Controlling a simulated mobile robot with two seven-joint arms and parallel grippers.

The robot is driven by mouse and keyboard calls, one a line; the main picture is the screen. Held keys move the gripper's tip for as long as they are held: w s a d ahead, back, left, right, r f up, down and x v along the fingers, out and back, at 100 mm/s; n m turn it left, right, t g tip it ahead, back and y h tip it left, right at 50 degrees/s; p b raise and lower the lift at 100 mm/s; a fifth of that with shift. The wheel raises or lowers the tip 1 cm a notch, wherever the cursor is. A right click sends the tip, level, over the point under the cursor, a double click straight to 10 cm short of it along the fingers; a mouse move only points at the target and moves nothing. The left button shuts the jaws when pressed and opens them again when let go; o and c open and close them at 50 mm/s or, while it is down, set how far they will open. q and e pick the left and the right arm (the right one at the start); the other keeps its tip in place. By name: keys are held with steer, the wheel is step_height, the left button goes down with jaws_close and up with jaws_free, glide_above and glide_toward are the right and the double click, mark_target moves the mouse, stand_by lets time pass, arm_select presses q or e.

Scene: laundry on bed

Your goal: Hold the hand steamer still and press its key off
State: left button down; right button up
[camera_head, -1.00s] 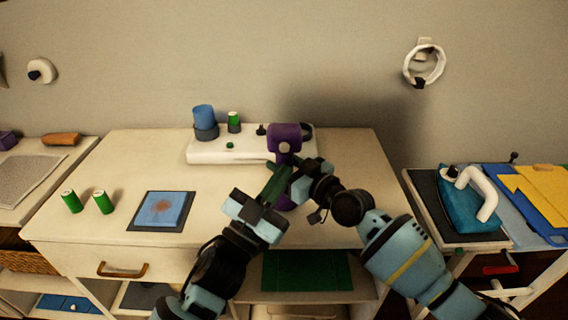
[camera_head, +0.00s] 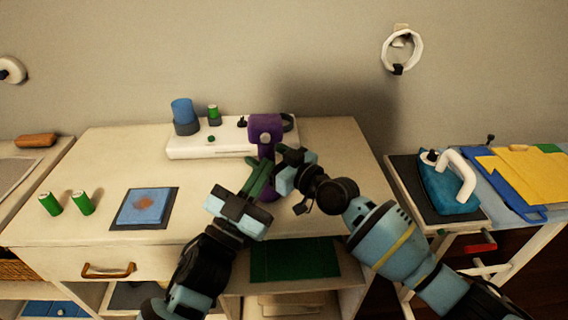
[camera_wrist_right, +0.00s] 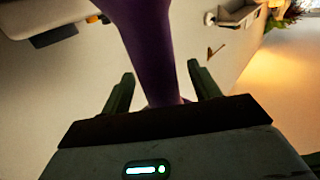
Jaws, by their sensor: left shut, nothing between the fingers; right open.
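The purple hand steamer (camera_head: 265,124) stands upright near the back right of the white table. A small pale round spot (camera_head: 265,139) shows on its head; I cannot tell if this is the key. My left gripper (camera_head: 264,168) is shut and empty, its green fingertips just below the head, in front of the handle; whether they touch is unclear. My right gripper (camera_head: 281,172) is at the handle from the right. In the right wrist view its fingers (camera_wrist_right: 160,88) are open on either side of the purple handle (camera_wrist_right: 150,45). The steamer's lower part is mostly hidden.
A white base (camera_head: 190,147) with a blue cup (camera_head: 183,111) and a green-topped cylinder (camera_head: 214,113) lies behind. Two green cylinders (camera_head: 82,203) and a blue stained cloth (camera_head: 146,206) are at the left. A white-handled teal object (camera_head: 448,190) stands right of the table.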

steer(key=v, duration=1.1)
steer(key=shift+s+d, duration=0.2)
steer(key=shift+d, duration=0.05)
